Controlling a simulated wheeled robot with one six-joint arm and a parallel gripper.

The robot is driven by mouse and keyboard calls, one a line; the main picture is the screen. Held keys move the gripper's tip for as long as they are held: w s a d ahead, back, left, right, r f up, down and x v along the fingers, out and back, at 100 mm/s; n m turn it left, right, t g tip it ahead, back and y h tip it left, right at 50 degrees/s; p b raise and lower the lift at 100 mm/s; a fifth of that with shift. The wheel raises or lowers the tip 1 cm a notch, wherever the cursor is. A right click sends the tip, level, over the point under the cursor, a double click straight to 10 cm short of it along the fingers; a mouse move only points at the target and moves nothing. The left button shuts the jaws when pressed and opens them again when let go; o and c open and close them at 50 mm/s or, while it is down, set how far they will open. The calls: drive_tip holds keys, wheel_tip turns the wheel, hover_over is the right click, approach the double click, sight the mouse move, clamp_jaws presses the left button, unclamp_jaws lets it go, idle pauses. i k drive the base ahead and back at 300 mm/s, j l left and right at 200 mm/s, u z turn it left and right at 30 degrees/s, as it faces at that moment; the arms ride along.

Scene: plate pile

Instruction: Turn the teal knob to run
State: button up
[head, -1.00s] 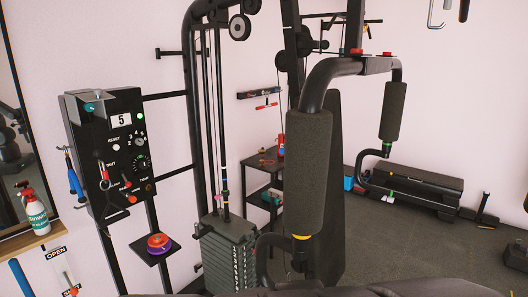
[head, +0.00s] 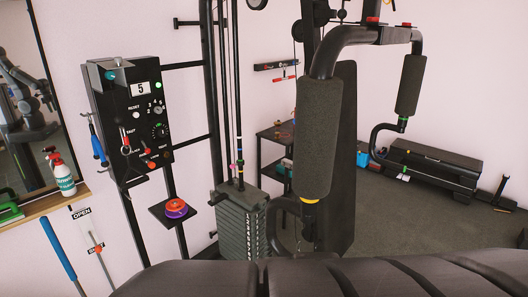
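A black control box (head: 132,120) hangs on a frame at the left. The teal knob (head: 110,75) is small and sits at the box's upper left, left of a display reading 5. Its pointer and the marks around it are too small to read. My gripper is not directly in view. A dark robot arm (head: 30,105) shows reflected in the mirror at the far left, but its gripper state cannot be made out.
A dark padded surface (head: 330,278) spans the bottom front. A weight stack (head: 243,225) and a padded machine arm (head: 312,150) stand right of the box. A small shelf with a purple-orange roll (head: 176,208) sits below it. A spray bottle (head: 62,175) stands on the left ledge.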

sight(109, 75)
drive_tip(key=u, duration=1.25)
